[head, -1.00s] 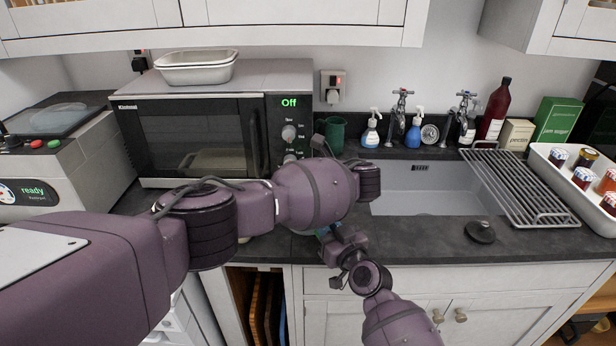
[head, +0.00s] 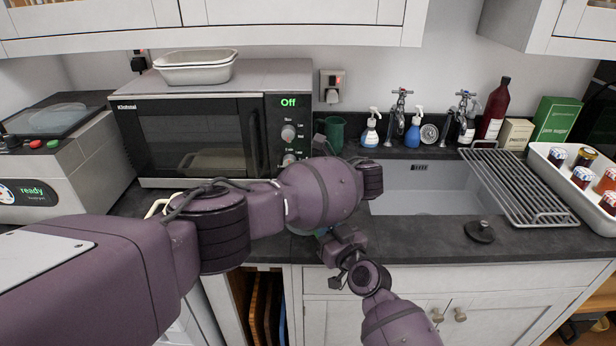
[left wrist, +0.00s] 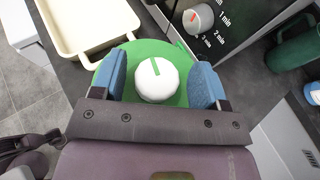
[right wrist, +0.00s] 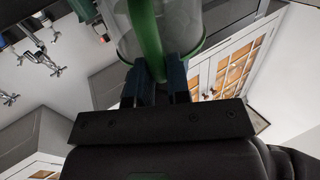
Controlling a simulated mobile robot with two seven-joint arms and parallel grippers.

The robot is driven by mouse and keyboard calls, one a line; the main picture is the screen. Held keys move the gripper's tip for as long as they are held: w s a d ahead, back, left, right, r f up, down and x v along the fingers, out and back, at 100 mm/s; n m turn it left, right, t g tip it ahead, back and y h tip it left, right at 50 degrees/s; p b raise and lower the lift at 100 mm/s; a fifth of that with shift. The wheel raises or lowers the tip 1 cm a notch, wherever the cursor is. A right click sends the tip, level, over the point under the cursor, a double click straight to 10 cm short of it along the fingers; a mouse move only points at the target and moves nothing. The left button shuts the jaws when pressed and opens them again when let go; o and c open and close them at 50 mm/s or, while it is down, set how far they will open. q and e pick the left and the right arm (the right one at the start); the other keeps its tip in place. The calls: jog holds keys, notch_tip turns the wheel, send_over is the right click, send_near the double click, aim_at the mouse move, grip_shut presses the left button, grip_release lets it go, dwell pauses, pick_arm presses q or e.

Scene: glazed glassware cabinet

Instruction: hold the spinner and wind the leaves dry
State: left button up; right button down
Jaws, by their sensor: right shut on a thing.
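The spinner's green lid (left wrist: 116,55) shows from above in the left wrist view, with a round white knob (left wrist: 157,82) bearing a green mark. My left gripper (left wrist: 161,88) is open, one blue finger on each side of the knob with gaps between. In the right wrist view, my right gripper (right wrist: 157,80) is shut on a green upright strip, seemingly the handle (right wrist: 146,35), of the clear spinner bowl (right wrist: 184,22). In the head view, my left arm hides most of the spinner and the left gripper. Leaves cannot be made out.
A microwave (head: 195,135) stands behind my left arm. A cream dish (left wrist: 85,25) lies beside the lid. A green mug (head: 335,132) stands behind. To the right are the sink (head: 425,190), a wire rack (head: 530,190) and a tray of jars (head: 565,185).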

pick_arm(q)
notch_tip(320, 180, up, 10)
dwell(0.7)
jog(key=shift+s+f+n+g+h, duration=0.15)
jog(key=shift+f+n+g+h, duration=0.25)
jog(key=shift+f+h, duration=0.1)
jog(key=shift+s+d+f+n+g+h, duration=0.1)
jog(key=shift+s+f+n+g+h, duration=0.1)
jog(key=shift+f+n+g+h, duration=0.25)
jog(key=shift+s+d+f+n+g+h, duration=0.1)
jog(key=shift+s+f+n+g+h, duration=0.1)
jog(key=shift+n+g+h, duration=0.3)
jog(key=n+h, duration=0.1)
jog(key=n+g+h, duration=0.1)
jog(key=h, duration=0.1)
jog(key=shift+s+f+n, duration=0.2)
jog(key=shift+s+n, duration=0.05)
jog(key=shift+s, duration=0.1)
jog(key=a+r+n+g+h, duration=0.2)
jog(key=a+r+n+h, duration=0.25)
jog(key=n+h, duration=0.45)
jog(key=x, duration=0.8)
jog(key=s+x, duration=0.1)
jog(key=x, duration=0.3)
jog(key=shift+a+f, duration=0.15)
jog(key=shift+a, duration=0.05)
